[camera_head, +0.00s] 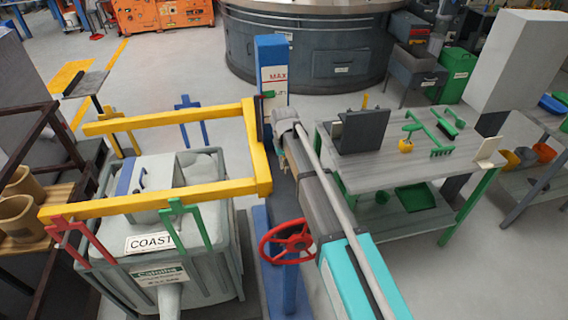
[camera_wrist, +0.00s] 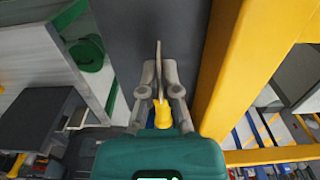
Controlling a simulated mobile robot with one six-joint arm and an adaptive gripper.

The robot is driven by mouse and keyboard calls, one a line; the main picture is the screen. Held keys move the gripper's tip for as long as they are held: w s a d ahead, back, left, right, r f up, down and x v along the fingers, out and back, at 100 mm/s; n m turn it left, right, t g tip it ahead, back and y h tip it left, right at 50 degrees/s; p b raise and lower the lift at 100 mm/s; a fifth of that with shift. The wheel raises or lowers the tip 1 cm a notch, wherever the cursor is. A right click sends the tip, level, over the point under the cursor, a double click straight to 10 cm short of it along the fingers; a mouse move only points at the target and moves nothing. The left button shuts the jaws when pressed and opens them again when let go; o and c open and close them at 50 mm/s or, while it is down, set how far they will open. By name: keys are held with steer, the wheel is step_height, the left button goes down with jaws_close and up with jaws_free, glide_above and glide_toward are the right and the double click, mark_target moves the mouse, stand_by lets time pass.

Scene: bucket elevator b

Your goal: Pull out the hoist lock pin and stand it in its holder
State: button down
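The hoist is a blue post (camera_head: 272,55) with a MAX label and a yellow fork frame (camera_head: 200,116) reaching left. The frame's yellow beam is large at the right of the wrist view (camera_wrist: 232,70). My gripper (camera_wrist: 160,85) is beside the post. Between its fingers is a yellow knob-like piece (camera_wrist: 162,116) with a thin brownish piece (camera_wrist: 158,65) beyond it, possibly the lock pin. Whether the fingers press on it is unclear. In the head view my arm covers this spot.
A red handwheel (camera_head: 286,240) is low on the post. A grey bin (camera_head: 165,262) stands under the fork. Open floor lies behind.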

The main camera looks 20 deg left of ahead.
steer(key=shift+s+d, duration=0.4)
steer(key=shift+s, duration=0.3)
steer(key=shift+s+d, duration=0.5)
steer(key=shift+s, duration=0.25)
steer(key=shift+s+d, duration=0.45)
steer(key=shift+s, duration=0.3)
steer(key=shift+s+d, duration=0.15)
steer(key=shift+s, duration=0.1)
stand_by(0.4)
steer(key=shift+s+d, duration=0.5)
steer(key=shift+s, duration=0.3)
steer(key=shift+s+d, duration=0.5)
steer(key=shift+s, duration=0.3)
steer(key=shift+r, duration=0.1)
